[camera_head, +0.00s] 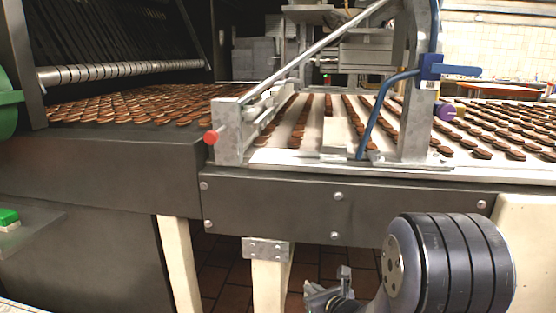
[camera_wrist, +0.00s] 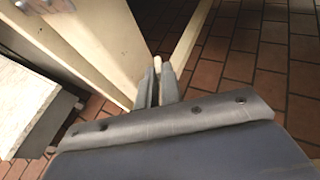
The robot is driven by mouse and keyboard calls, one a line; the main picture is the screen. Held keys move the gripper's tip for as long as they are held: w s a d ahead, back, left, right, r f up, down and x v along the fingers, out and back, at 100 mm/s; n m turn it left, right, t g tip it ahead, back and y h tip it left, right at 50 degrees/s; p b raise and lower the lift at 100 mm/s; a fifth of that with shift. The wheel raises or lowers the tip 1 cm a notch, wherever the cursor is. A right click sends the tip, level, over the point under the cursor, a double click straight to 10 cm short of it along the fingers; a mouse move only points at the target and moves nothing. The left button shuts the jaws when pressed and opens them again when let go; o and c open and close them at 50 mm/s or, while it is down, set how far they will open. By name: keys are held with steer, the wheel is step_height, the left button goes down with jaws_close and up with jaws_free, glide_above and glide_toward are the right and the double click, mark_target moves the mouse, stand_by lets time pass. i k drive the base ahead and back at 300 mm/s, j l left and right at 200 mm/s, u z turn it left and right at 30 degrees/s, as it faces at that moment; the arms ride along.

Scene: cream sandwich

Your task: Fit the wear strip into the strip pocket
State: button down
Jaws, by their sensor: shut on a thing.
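My gripper (camera_head: 328,285) is low at the bottom of the head view, in front of the machine and below its dark side panel. In the wrist view my gripper (camera_wrist: 158,82) has its two grey fingers close together. A thin pale piece, seemingly the wear strip (camera_wrist: 157,63), shows between the fingers and sticks out a little past their tips. Most of it is hidden by the fingers. In the head view I cannot make out the strip. I cannot pick out the strip pocket for certain in either view.
A conveyor with rows of brown biscuits (camera_head: 150,103) runs behind the dark side panel (camera_head: 300,210). A metal frame with a red knob (camera_head: 211,137) and a blue clamp (camera_head: 430,68) stands over it. Cream legs (camera_head: 270,285) stand below. Tiled floor (camera_wrist: 240,60) is open at right.

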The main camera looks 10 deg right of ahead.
mark_target(271, 106)
steer(key=i, duration=0.35)
steer(key=z, duration=0.7)
steer(key=j+z, duration=0.45)
steer(key=k+j+z, duration=0.15)
steer(key=z, duration=0.3)
steer(key=k+j+z, duration=0.15)
steer(key=j+z, duration=0.25)
